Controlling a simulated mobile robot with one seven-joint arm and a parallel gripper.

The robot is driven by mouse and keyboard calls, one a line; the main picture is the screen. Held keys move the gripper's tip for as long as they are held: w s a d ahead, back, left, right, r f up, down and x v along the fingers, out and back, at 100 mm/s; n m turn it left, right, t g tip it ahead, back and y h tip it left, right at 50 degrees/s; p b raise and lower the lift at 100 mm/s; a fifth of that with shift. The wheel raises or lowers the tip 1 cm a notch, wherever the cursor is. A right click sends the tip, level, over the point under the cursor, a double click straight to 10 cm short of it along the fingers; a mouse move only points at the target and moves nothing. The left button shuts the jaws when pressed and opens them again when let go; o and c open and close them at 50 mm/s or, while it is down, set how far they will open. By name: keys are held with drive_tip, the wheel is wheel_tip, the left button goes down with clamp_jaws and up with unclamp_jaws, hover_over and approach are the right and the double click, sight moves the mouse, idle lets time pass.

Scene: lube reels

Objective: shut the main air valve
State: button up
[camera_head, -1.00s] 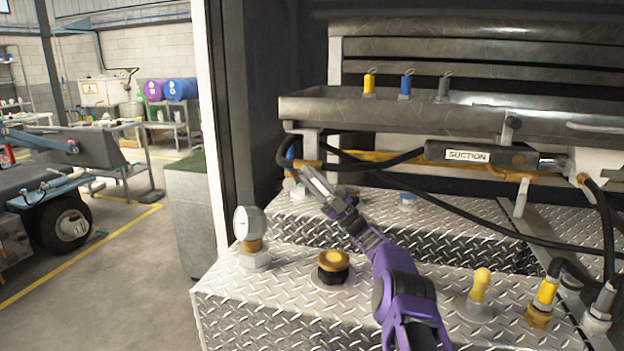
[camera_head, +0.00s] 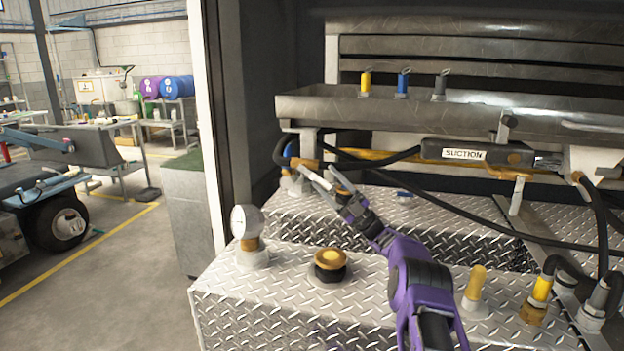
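No part is labelled as the main air valve, so I cannot tell for certain which it is. A blue-and-brass fitting (camera_head: 289,153) with a black hose stands at the back left of the diamond-plate deck. My gripper (camera_head: 320,172), on a purple arm, reaches over the deck towards this fitting. Its two fingers look spread apart, with nothing clearly held. The fingertips appear close to the brass piece (camera_head: 306,163) in the picture; I cannot tell whether they touch it. The lower arm hides part of the deck.
A suction handle (camera_head: 465,154) hangs below the grey trough (camera_head: 420,108). Black hoses cross behind my gripper.

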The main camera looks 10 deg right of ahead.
drive_tip(key=s+d, duration=0.2)
drive_tip(key=d, duration=0.5)
drive_tip(key=shift+s, duration=0.3)
drive_tip(key=shift+f, duration=0.1)
drive_tip(key=shift+c, duration=0.3)
drive_tip(key=shift+c, duration=1.2)
drive_tip(key=r+m+h, duration=0.1)
drive_tip(key=r+m+t+h+p, duration=0.1)
drive_tip(key=r, duration=0.1)
drive_tip(key=a+r+m+h+p, duration=0.1)
drive_tip(key=shift+w+r, duration=0.25)
drive_tip(key=shift+w, duration=0.15)
clamp_jaws()
drive_tip(key=s+d+r+m+h+p, duration=0.25)
drive_tip(key=s+m+h+p, duration=0.35)
drive_tip(key=s+h, duration=0.45)
drive_tip(key=m+b, duration=0.1)
drive_tip(key=b, duration=0.1)
approach(317, 176)
wheel_tip(317, 176, up, 3)
drive_tip(key=a, duration=0.3)
drive_tip(key=shift+h, duration=0.45)
drive_tip(key=shift+w+a+f, duration=0.15)
drive_tip(key=shift+w+f, duration=0.75)
drive_tip(key=shift+w+a+f, duration=0.2)
drive_tip(key=shift+w+f, duration=0.7)
